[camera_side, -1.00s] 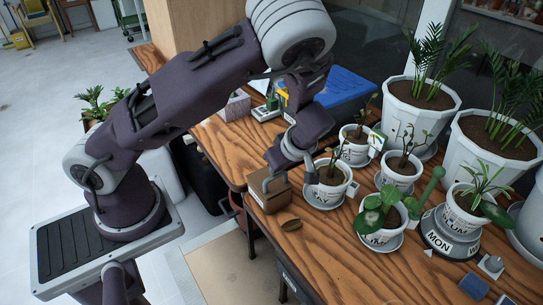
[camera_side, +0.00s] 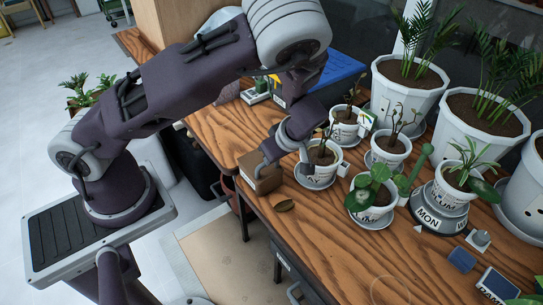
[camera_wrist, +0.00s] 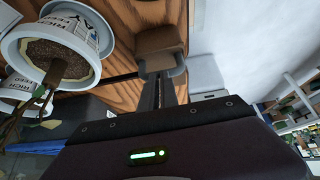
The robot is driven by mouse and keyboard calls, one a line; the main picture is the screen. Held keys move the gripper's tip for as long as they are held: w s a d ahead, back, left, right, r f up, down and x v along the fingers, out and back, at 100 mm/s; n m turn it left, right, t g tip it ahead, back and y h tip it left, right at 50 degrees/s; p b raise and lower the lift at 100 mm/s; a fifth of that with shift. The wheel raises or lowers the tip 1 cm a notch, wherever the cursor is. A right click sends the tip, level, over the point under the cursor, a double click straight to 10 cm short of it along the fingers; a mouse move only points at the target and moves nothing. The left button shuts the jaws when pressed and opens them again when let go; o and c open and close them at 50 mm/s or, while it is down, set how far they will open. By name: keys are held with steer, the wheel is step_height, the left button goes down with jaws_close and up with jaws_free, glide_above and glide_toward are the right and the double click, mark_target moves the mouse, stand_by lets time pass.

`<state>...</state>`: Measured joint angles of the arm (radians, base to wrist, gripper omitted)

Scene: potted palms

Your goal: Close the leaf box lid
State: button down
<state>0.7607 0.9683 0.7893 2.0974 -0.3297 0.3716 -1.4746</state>
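The leaf box (camera_side: 259,176) is a small brown box at the left edge of the wooden table. It also shows at the top middle of the wrist view (camera_wrist: 158,40). Its front and side look plain; I cannot make out how its lid stands. My gripper (camera_side: 283,162) is low at the box, with one grey fingertip at its top and the other apart to the right, near a pot. The fingers look spread with nothing held between them. In the wrist view my gripper (camera_wrist: 161,72) points at the box; contact is unclear.
A white potted plant (camera_side: 318,170) stands close right of the box, with several more pots behind. The front table area is mostly clear. A blue case (camera_side: 335,75) is at the back.

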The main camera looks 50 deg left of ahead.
steer(key=shift+s+d+f, duration=0.25)
steer(key=shift+s+f, duration=0.1)
steer(key=shift+f, duration=0.15)
step_height(320, 180, up, 5)
steer(key=d+f, duration=0.2)
steer(key=d, duration=0.7)
step_height(320, 180, up, 9)
steer(key=s+m+h, duration=0.3)
steer(key=m+h, duration=0.1)
steer(key=h, duration=0.1)
steer(key=s+a+r+m+t, duration=0.2)
steer(key=s+r+m, duration=0.5)
steer(key=s+r, duration=0.1)
steer(key=s+a+r+m+t+h, duration=0.1)
steer(key=s+a+r+m+t, duration=0.1)
steer(key=s+r+m, duration=0.5)
steer(key=shift+s+a+r+t, duration=0.35)
steer(key=shift+s+r+t, duration=0.15)
steer(key=shift+r+t, duration=0.3)
